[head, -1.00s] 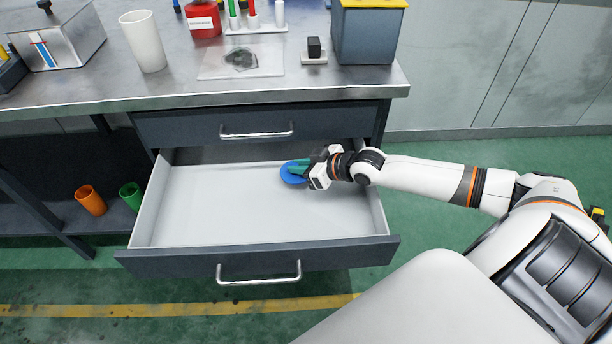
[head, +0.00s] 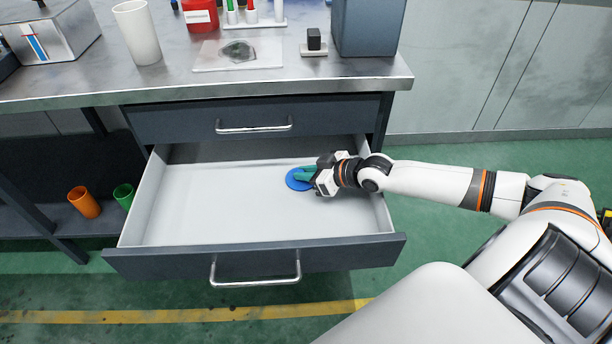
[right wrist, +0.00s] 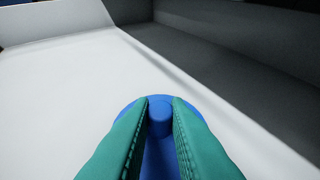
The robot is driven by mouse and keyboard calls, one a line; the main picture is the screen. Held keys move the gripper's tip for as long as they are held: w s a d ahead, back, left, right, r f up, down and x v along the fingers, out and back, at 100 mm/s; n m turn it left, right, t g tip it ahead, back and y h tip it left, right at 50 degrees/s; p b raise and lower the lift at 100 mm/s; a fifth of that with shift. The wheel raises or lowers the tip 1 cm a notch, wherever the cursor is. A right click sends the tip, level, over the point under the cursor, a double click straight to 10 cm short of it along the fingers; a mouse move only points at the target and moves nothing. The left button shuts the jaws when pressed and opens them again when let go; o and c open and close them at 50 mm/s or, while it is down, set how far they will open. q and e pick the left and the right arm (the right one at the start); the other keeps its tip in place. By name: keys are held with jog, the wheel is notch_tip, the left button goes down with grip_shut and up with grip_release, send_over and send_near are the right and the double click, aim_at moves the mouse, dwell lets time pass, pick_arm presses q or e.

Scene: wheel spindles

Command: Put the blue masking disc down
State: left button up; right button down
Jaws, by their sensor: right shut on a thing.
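The blue masking disc (head: 297,181) is in the open drawer (head: 220,205), toward its right side. In the right wrist view the disc (right wrist: 160,142) has a raised round knob in its middle. My right gripper (head: 307,175) reaches in from the right. Its green fingers (right wrist: 160,125) are shut on the disc's knob. The disc is at or just above the drawer floor; I cannot tell whether it touches. The rest of the drawer floor is bare. My left gripper is not in view.
A steel workbench (head: 180,84) stands above the drawer, with a white cup (head: 137,32), a red container (head: 200,14) and a grey-blue bin (head: 367,27) on it.

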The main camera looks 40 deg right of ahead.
dwell(0.3)
jog(key=c, duration=1.4)
grip_release()
jog(key=shift+f, duration=0.1)
